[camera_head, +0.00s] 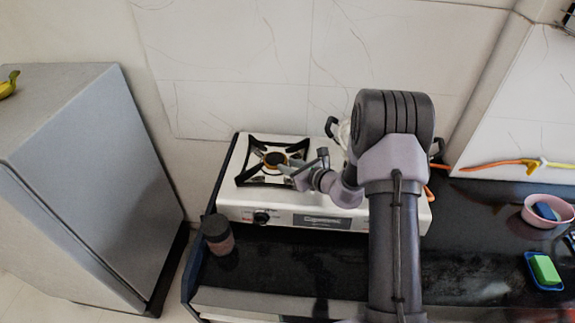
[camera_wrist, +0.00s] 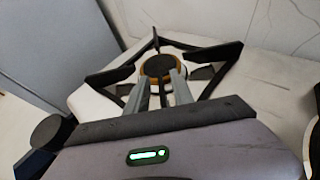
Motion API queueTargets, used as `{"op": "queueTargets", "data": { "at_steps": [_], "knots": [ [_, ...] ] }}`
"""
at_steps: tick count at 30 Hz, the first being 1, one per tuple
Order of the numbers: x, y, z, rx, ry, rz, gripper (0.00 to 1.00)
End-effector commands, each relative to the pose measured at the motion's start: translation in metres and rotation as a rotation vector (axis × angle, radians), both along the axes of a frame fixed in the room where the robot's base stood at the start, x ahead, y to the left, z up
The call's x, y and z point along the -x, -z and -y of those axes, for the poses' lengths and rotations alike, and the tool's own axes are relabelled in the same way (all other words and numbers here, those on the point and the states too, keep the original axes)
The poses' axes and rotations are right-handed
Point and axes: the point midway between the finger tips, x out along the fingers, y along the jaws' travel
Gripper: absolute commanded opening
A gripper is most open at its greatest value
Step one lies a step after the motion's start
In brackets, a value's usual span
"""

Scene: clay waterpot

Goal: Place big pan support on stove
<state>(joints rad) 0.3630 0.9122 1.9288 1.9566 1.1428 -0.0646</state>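The big pan support (camera_head: 247,161) is a black, angular metal frame. It sits around the left burner (camera_head: 274,158) of the white stove (camera_head: 290,212). In the wrist view the pan support (camera_wrist: 111,75) surrounds the dark burner cap with its brass ring (camera_wrist: 158,66). My gripper (camera_head: 285,169) is low over the front right part of the support. In the wrist view my gripper's two grey fingers (camera_wrist: 160,84) stand apart, with a dark piece of the support showing between them. I cannot tell whether the fingers touch it.
A dark jar (camera_head: 218,235) stands by the stove's front left corner. A pot, mostly hidden by my arm, is on the stove's right side. A pink bowl (camera_head: 547,211) and a green sponge on a blue tray (camera_head: 544,270) lie right. A grey fridge (camera_head: 95,180) stands left.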

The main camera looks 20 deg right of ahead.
Motion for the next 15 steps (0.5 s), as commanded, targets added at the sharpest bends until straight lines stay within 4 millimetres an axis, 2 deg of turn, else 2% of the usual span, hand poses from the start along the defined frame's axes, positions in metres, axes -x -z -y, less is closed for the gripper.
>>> {"op": "queueTargets", "data": {
  "at_steps": [6, 9, 13, 15],
  "knots": [
    [0.053, -0.026, 0.024, 0.0, 0.004, -0.001, 0.29],
    [0.074, -0.035, 0.032, 0.001, 0.003, -0.001, 0.29],
    [0.089, -0.041, 0.037, 0.0, 0.001, 0.0, 0.29],
    [0.093, -0.052, 0.029, 0.016, -0.037, 0.011, 0.29]
  ]
}}
